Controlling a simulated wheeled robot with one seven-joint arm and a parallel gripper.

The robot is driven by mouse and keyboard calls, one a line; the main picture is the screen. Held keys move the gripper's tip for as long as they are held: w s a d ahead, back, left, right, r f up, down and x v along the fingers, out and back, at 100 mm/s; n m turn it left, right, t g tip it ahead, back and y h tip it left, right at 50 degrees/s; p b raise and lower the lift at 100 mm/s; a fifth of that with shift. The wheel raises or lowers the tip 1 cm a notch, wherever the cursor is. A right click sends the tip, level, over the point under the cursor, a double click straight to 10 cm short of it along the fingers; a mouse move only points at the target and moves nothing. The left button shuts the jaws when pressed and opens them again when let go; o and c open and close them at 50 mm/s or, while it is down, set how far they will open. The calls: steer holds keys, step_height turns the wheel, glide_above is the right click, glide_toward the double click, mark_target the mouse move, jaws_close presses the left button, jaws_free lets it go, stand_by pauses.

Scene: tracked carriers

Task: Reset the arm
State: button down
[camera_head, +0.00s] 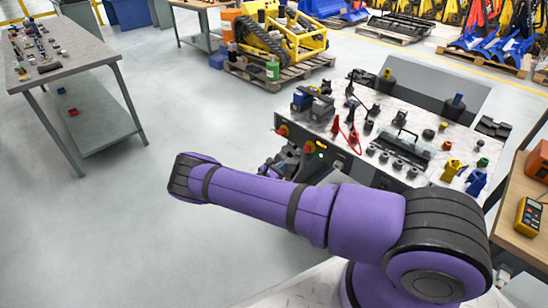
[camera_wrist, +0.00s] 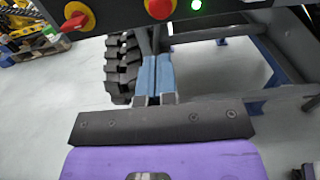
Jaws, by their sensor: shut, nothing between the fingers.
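My purple arm (camera_head: 270,200) stretches across the lower part of the head view, bent at a black-capped joint on the left. My gripper (camera_wrist: 155,57) shows in the wrist view as two blue-grey fingers side by side, shut with nothing between them. It points towards the underside of a dark carrier front panel (camera_head: 345,170). In the head view the gripper is mostly hidden behind my arm.
The carrier's panel has red knobs (camera_wrist: 159,8) and a green light (camera_wrist: 196,5). A black track (camera_wrist: 122,65) is left of my fingers. A grey table (camera_head: 75,60) stands at left, a wooden bench (camera_head: 515,195) at right. The left floor is clear.

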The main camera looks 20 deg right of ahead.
steer(key=s+a+r+m+g+y, duration=0.15)
steer(key=s+r+m+y, duration=0.35)
steer(key=r, duration=0.9)
steer(key=s+r+m+g+y, duration=0.3)
steer(key=r+m, duration=0.3)
steer(key=r, duration=0.8)
steer(key=s+a+r+m+g+y, duration=0.1)
steer(key=s+r+m+g+y, duration=0.4)
steer(key=r, duration=0.9)
steer(key=s+a+r+m+t+y, duration=0.2)
steer(key=s+r+m+t, duration=0.25)
steer(key=s+r, duration=0.9)
steer(key=s+a+r+t+y, duration=0.1)
steer(key=s+a+r+t, duration=0.1)
steer(key=s, duration=0.5)
steer(key=s+a+r+m+t+y, duration=0.1)
steer(key=s+r+t, duration=0.1)
steer(key=s, duration=0.6)
steer(key=shift+a, duration=0.35)
steer(key=shift+s+m, duration=0.1)
steer(key=shift+m, duration=0.15)
